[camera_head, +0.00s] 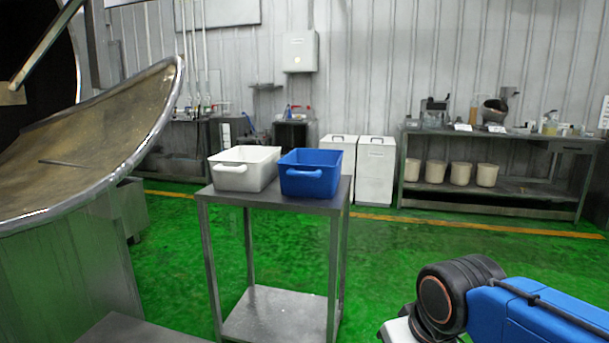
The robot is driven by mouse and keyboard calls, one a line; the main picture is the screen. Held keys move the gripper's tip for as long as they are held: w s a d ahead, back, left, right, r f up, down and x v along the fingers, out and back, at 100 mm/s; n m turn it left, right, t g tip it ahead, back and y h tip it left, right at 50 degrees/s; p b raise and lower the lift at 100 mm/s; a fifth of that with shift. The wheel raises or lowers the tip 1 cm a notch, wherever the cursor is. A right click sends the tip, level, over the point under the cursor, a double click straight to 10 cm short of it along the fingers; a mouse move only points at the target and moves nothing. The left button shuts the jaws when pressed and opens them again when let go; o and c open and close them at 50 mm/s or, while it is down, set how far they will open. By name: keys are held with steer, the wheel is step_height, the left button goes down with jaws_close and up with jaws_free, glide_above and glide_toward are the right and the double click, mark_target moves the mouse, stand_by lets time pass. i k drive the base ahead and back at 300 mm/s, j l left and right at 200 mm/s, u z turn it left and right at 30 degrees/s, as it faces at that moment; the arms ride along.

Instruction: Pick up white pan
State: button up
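The white pan (246,178) is an open rectangular tub with a handle on its near side. It stands upright on the top of a grey metal table (296,201), on the left half. A blue tub (309,184) of similar shape stands close to its right. My arm shows at the lower right, blue and black, well to the right of the table and apart from the pan. My gripper's fingers are not in view. The inside bottom of the pan is hidden.
A large metal drum chute (95,150) rises at the left, close to the table. The table has a lower shelf (280,318). Green floor (400,260) is open to the right of the table. A long workbench (500,138) and white bins (375,172) stand at the back wall.

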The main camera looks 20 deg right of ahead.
mark_target(248, 167)
steer(key=u, duration=0.25)
steer(key=i+l+u, duration=0.15)
steer(key=l+u, duration=0.3)
steer(key=i+l+u, duration=0.15)
steer(key=l+u, duration=0.15)
steer(key=u, duration=0.15)
